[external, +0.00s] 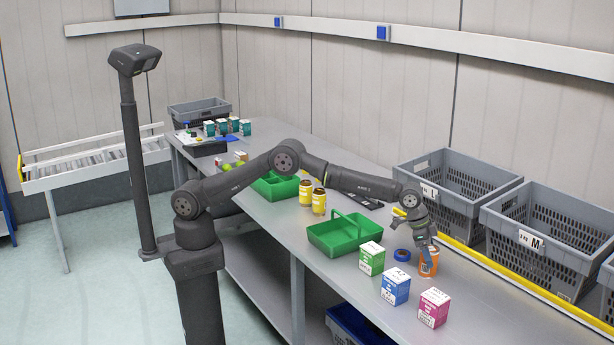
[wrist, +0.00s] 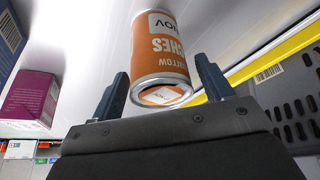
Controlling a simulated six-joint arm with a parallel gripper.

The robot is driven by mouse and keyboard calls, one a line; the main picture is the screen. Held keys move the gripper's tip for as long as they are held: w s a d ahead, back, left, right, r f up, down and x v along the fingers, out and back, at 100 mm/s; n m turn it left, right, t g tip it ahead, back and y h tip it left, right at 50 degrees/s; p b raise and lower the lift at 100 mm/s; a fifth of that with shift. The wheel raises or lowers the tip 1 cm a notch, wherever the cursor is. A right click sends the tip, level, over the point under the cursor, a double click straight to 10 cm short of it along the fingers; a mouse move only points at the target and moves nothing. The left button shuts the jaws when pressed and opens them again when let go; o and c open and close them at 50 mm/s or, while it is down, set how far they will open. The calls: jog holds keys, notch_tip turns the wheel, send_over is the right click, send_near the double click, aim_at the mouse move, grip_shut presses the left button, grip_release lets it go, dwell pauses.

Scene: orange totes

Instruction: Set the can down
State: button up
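The can (external: 428,264) is orange and white. In the external view it is upright at or very near the grey table top, and I cannot tell whether its base touches. My gripper (external: 425,244) points down over its upper end. In the wrist view the can (wrist: 160,48) has its lid end toward me, between the two blue fingers of my gripper (wrist: 163,68). The fingertips lie close along both sides of the can.
Green (external: 371,258), blue (external: 396,287) and pink (external: 433,308) boxes stand left of and in front of the can. A blue ring (external: 402,255) lies close beside it. A green basket (external: 345,238) is further left. Grey totes (external: 540,255) stand behind the yellow edge.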

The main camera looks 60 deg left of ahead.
jog(key=v, duration=1.2)
jog(key=shift+r, duration=0.2)
jog(key=x, duration=1.2)
jog(key=shift+r, duration=1.95)
jog(key=shift+f, duration=0.1)
